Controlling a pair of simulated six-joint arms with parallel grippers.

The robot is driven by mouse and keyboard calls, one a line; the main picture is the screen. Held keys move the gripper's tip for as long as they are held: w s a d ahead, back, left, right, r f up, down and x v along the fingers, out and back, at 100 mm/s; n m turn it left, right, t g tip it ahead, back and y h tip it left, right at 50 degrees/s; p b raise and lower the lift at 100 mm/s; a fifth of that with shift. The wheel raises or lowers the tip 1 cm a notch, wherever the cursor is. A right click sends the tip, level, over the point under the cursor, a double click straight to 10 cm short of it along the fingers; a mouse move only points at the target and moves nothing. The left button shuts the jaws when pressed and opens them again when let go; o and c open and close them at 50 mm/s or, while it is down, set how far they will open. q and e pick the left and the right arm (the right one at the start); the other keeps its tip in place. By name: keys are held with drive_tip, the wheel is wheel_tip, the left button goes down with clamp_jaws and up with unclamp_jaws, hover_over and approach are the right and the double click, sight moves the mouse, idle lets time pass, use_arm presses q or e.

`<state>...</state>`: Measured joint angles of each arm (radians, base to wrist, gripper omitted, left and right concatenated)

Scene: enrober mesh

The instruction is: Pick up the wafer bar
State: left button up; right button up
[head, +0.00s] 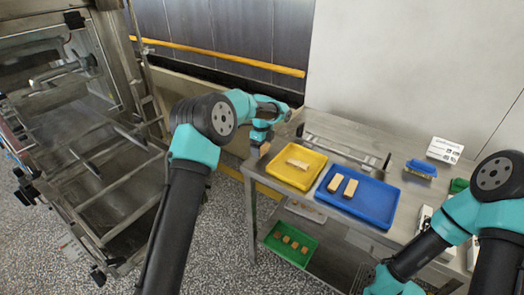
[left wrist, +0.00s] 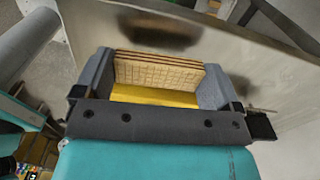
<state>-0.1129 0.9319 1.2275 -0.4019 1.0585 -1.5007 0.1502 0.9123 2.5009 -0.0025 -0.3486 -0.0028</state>
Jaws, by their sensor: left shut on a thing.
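A layered wafer bar with a grid-patterned face (left wrist: 158,75) sits between the grey fingers of my left gripper (left wrist: 155,82) in the left wrist view. The gripper is shut on it. In the head view my left gripper (head: 262,142) is just off the table's left end, with the small brown end of the held bar (head: 264,149) showing below it. Other pale bars lie in trays: one bar (head: 298,163) in the yellow tray (head: 284,176), and two bars (head: 342,186) in the blue tray (head: 374,206). My right gripper's fingers are not visible; that arm runs off the bottom edge.
The steel table (head: 338,134) carries the trays, a metal rail (head: 345,150), a small blue block (head: 421,168) and a white sign (head: 444,150). A green tray (head: 292,250) with several brown pieces is on the lower shelf. A steel machine (head: 85,130) stands at left.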

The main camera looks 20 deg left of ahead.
use_arm(q)
drive_tip(key=shift+r, duration=0.6)
drive_tip(key=shift+s+d+r, duration=0.15)
drive_tip(key=shift+s+d, duration=0.05)
drive_tip(key=shift+s, duration=0.45)
drive_tip(key=s+d+r, duration=0.1)
drive_tip(key=s+d, duration=0.3)
drive_tip(key=s, duration=1)
drive_tip(key=shift+r, duration=0.15)
